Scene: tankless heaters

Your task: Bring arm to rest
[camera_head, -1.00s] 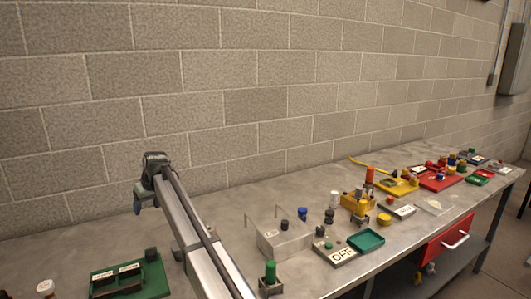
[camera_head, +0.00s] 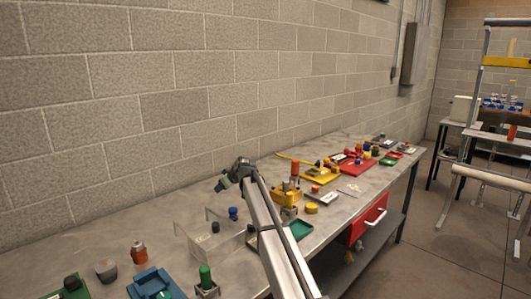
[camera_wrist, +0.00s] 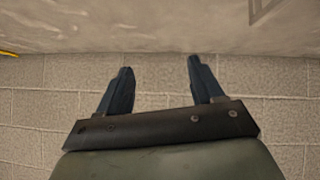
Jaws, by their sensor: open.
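My gripper is open and empty in the wrist view (camera_wrist: 158,72), its two dark fingers spread apart with nothing between them. In the head view my gripper end (camera_head: 222,185) is held above the metal workbench (camera_head: 105,235), in front of the block wall. My arm reaches up from the bottom of the picture and hides part of the bench and some items behind it. In the wrist view the fingers lie against the block wall, with a strip of grey surface along the top.
A clear stand (camera_head: 200,238), a green-topped post (camera_head: 205,280), a blue tray (camera_head: 155,284) and a yellow block (camera_head: 287,192) stand near my arm. Farther right are a red tray (camera_head: 350,167) and a red drawer (camera_head: 366,220). Open floor and a ladder (camera_head: 478,120) are at the right.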

